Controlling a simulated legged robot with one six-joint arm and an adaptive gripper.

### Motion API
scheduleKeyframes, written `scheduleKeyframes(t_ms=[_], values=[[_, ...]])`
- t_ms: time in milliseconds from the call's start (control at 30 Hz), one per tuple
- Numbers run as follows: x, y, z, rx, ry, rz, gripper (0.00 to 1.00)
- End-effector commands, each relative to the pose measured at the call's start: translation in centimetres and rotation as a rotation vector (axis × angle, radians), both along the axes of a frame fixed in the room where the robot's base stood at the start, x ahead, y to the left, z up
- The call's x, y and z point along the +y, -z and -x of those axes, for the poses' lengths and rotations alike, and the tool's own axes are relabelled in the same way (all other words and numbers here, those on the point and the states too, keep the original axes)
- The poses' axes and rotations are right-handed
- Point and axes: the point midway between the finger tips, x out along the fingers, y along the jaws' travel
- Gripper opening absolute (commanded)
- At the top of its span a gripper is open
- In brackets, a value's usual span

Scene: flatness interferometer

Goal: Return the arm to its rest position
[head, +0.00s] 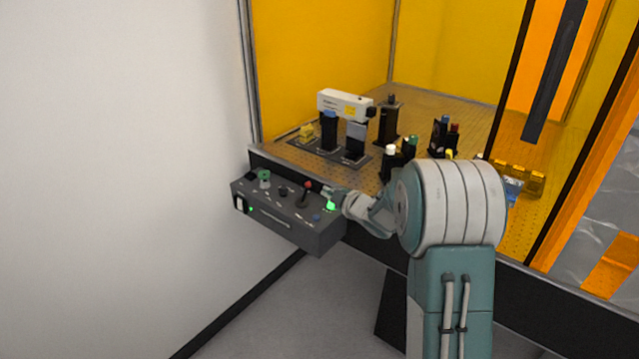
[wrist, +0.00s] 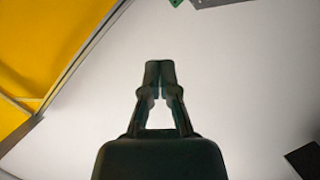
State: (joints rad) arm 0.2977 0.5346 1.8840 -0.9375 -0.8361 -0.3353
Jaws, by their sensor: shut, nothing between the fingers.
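My gripper (head: 333,194) is over the right end of the grey control box (head: 285,231) in the head view, with my arm reaching in from the lower right. It hides part of the box top, and whether it touches the box I cannot tell. In the wrist view my gripper (wrist: 160,70) has its fingertips together with nothing between them. Behind it there is mostly pale wall (wrist: 240,80).
The box carries a red-tipped lever (head: 306,190), a green knob (head: 264,178) and lit green spots. Behind it is a perforated optical table (head: 285,151) with a white laser unit (head: 345,104) and several dark mounts. Yellow panels (head: 320,50) enclose it. A white wall stands left.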

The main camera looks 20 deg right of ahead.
Motion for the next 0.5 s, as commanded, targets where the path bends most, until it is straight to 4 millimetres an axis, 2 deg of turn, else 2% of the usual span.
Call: scheduleKeyframes(t_ms=[133, 267, 367, 500], values=[[-0.1, -0.5, 0.1, 0.002, 0.013, 0.000, 0.00], [-0.3, -2.9, 1.0, 0.032, 0.095, -0.004, 0.00], [-0.4, -5.5, 2.6, 0.079, 0.201, -0.020, 0.00], [-0.6, -8.3, 5.6, 0.154, 0.348, -0.066, 0.00]])
